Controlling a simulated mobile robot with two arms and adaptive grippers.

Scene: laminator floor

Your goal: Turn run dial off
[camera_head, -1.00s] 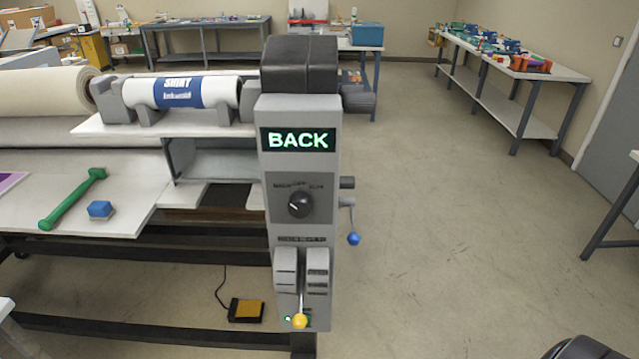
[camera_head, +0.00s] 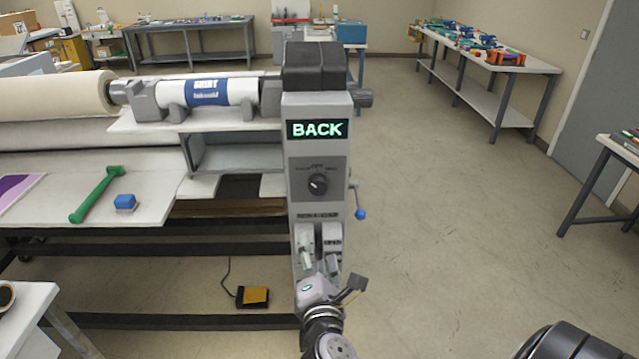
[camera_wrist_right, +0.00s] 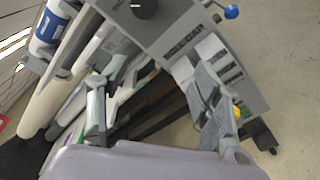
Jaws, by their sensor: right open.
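The run dial (camera_head: 318,184) is a round black knob on a dark plate on the grey control column (camera_head: 299,159). Its light mark points to the left; the small labels are too blurred to read. A display (camera_head: 317,129) above it reads BACK in green. My right gripper (camera_head: 319,260) is open, in front of the column's lower part, below the dial and apart from it. In the right wrist view the gripper (camera_wrist_right: 155,105) is open with nothing between its fingers, and the dial (camera_wrist_right: 146,8) is cut by the top edge. My left gripper is out of view.
A blue-ended crank (camera_head: 361,213) sticks out on the column's right side. A yellow-knobbed lever (camera_wrist_right: 237,112) shows beside a finger in the wrist view.

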